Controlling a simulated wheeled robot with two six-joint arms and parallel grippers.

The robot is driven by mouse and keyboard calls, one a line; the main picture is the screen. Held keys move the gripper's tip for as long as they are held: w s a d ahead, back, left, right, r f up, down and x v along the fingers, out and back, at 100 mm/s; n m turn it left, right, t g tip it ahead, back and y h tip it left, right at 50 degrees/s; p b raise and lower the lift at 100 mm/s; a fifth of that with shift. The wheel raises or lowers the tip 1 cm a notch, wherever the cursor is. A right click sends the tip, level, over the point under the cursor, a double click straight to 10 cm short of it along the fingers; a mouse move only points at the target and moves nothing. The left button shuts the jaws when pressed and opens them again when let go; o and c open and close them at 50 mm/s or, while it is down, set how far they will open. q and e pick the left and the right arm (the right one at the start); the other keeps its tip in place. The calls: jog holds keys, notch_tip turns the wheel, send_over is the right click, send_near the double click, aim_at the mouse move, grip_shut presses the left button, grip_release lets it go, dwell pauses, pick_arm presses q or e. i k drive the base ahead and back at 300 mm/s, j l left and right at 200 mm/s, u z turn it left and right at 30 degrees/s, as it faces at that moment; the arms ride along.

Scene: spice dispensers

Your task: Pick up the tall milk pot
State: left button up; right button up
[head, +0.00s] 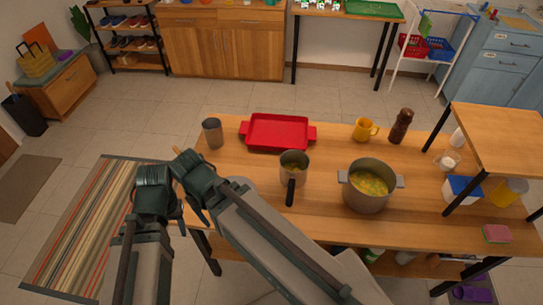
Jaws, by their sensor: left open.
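The tall milk pot (293,167) is a grey pot with a black handle that points toward the front of the wooden table (330,223). My left arm is folded at the left, over the table's left edge, with one link reaching in front of the table. My left gripper is open and apart from the pot; its fingertips are hard to make out. My right gripper does not show.
A larger two-handled pot (368,198) stands right of the milk pot. A red tray (277,131) lies behind it, and a grey cup (212,133) stands at the back left. A yellow mug (364,130) and a brown mill (401,127) stand behind. A wooden shelf (495,130) rises at right.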

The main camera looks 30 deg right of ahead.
aim_at(294, 164)
jog(key=j+z, duration=0.15)
jog(key=z, duration=2)
jog(key=k+j, duration=0.2)
jog(key=k, duration=0.1)
